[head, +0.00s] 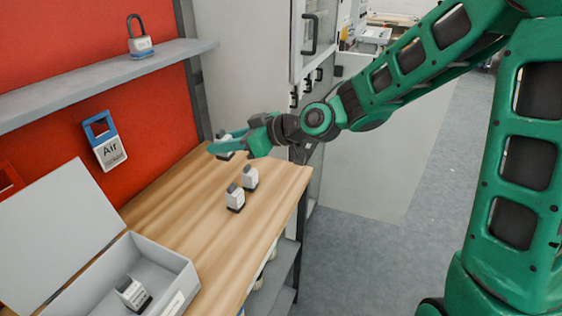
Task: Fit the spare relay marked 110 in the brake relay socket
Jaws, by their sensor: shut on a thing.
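My gripper (222,145) is above the far part of the wooden bench, its green fingers pointing left. It is shut on a small grey-white and dark relay (224,154), which the fingers partly hide. Two similar relays stand upright on the bench below and nearer, one at the back (250,177) and one in front (235,198). Another relay (132,293) lies tilted in an open grey box. No marking can be read on any relay, so I cannot tell which is 110. I cannot make out the brake relay socket.
The open grey box (188,282) sits at the bench's near left. The wooden bench (185,215) is clear around the standing relays. A grey shelf (90,85) with a padlock (141,46) juts from the red wall. Grey cabinets (240,70) stand behind.

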